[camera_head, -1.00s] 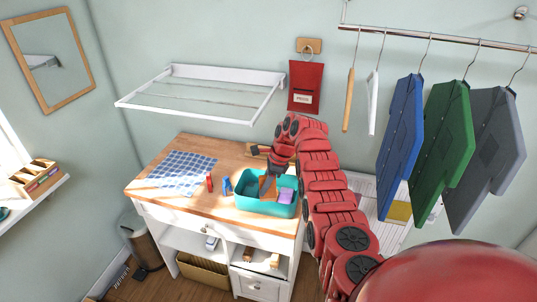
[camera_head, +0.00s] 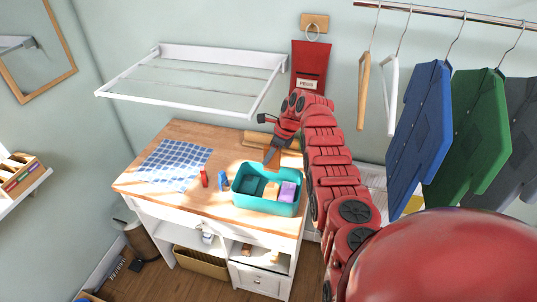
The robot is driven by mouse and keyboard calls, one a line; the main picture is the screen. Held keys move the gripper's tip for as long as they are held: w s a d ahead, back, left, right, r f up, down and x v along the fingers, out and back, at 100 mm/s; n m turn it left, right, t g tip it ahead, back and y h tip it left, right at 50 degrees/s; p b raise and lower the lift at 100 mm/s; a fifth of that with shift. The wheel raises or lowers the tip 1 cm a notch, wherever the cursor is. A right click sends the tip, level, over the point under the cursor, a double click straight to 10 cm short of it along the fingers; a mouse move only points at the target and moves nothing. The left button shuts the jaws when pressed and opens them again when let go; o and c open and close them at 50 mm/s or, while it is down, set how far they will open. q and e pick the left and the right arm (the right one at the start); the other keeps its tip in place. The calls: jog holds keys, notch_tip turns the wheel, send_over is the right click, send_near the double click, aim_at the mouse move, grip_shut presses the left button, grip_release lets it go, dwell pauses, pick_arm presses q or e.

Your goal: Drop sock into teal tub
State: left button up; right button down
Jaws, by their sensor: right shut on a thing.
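The teal tub (camera_head: 266,206) stands on the wooden top of the white cabinet, near its right front corner. Inside it are a purple block-like item (camera_head: 288,191) and a tan patch that I cannot make out. My right gripper (camera_head: 271,152) is above the tub's back edge, pointing down. It is shut on a small orange-brown thing (camera_head: 271,159), which may be the sock; its shape is too small to be sure. The thing hangs over or just behind the tub's rim. My left gripper is not in view.
A blue checked cloth (camera_head: 175,165), a red item (camera_head: 204,179) and a blue item (camera_head: 222,181) lie left of the tub. A white wall rack (camera_head: 190,83) hangs above the counter. Shirts on hangers (camera_head: 419,124) hang at the right.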

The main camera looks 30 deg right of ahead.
notch_tip(320, 180, down, 5)
jog(key=b, duration=0.4)
jog(key=shift+r, duration=0.2)
jog(key=c, duration=0.5)
grip_release()
jog(key=shift+c, duration=0.2)
